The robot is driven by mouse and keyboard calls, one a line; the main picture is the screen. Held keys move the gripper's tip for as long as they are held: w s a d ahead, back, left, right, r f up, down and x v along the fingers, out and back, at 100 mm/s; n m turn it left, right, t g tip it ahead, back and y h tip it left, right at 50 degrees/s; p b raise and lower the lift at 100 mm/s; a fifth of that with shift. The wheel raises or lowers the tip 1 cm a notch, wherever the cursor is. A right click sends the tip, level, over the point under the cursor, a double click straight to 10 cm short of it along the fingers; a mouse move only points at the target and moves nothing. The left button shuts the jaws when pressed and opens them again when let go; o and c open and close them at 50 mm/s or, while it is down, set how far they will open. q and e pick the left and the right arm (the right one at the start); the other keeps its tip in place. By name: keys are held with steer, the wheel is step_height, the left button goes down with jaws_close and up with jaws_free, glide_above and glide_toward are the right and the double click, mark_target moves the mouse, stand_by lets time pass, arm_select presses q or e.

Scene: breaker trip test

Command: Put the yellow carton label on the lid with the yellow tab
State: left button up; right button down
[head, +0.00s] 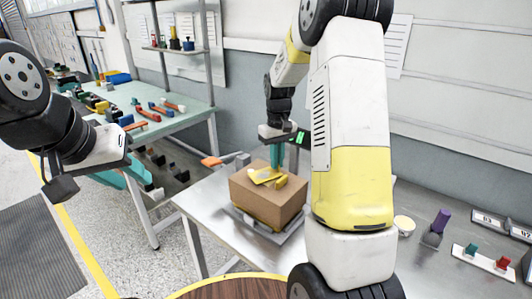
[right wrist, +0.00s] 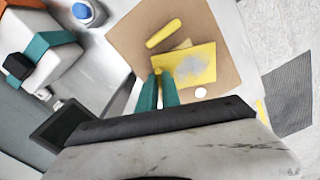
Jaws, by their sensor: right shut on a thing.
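A brown carton (head: 262,207) stands on the metal bench, its lid facing up. A yellow raised tab (head: 281,183) is on the lid; it also shows as a rounded bar in the right wrist view (right wrist: 163,33). The flat yellow label (head: 261,176) is over the lid beside the tab, with a grey patch in the right wrist view (right wrist: 195,62). My right gripper (right wrist: 161,74) is shut on the label's near edge. I cannot tell whether the label touches the lid. My left gripper (head: 123,176) is apart, far left, with its teal fingers seemingly spread and empty.
The carton sits on a low plate on the metal bench (head: 213,205). A green-topped table (head: 185,118) with several tools stands at the back left. A purple-topped piece (head: 440,220), a round white-topped pot (head: 404,225) and a small tray with coloured blocks (head: 487,262) stand at the right.

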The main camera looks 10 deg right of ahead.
steer(key=shift+f, duration=0.55)
steer(key=c, duration=1.5)
jaws_free()
